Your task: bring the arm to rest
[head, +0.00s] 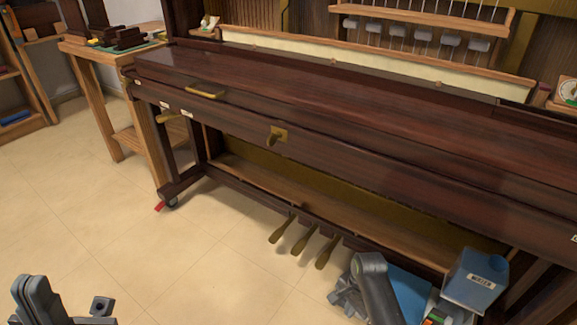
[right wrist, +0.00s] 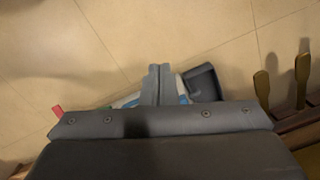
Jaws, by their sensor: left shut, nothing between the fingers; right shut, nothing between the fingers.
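My left gripper (head: 42,302) is at the bottom left corner of the head view, over bare floor, partly cut off by the frame edge. It is shut and empty. My right gripper (right wrist: 158,84) shows in the right wrist view with its two fingers pressed together and nothing between them. It points down over the floor, apart from the pedals. In the head view, grey parts (head: 374,287) that look like my right arm are low, right of the pedals. The piano's dark fallboard (head: 330,95) is closed over the keys.
Brass pedals (head: 302,240) stick out under the piano. A blue water container (head: 474,279) stands at the lower right, close to my right arm. A wooden side table (head: 85,52) is at the left.

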